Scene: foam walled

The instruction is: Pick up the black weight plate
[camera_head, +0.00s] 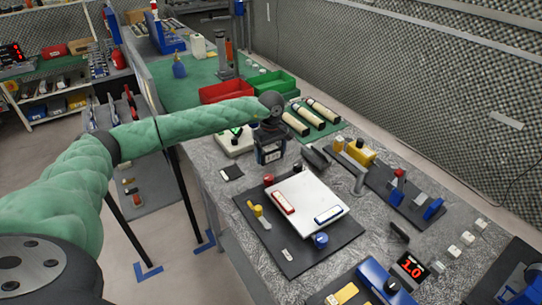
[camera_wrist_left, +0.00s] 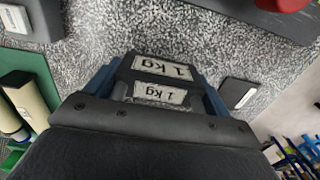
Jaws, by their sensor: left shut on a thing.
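My left gripper (camera_head: 270,152) is over the grey speckled bench, pointing down, with its blue fingers shut on a black weight plate (camera_head: 271,158). In the left wrist view, black surfaces with white "1 kg" labels (camera_wrist_left: 162,67) lie between the blue fingers. Two such labels show, one behind the other; I cannot tell whether they belong to one plate or two. Whether the plate touches the bench is unclear. My right gripper is not in view.
A small flat black piece with a white label (camera_head: 231,173) lies on the bench nearby. A dark board with a white panel (camera_head: 308,200) stands in front. Cream cylinders (camera_head: 323,111) lie on green behind, near green (camera_head: 274,83) and red (camera_head: 226,92) bins.

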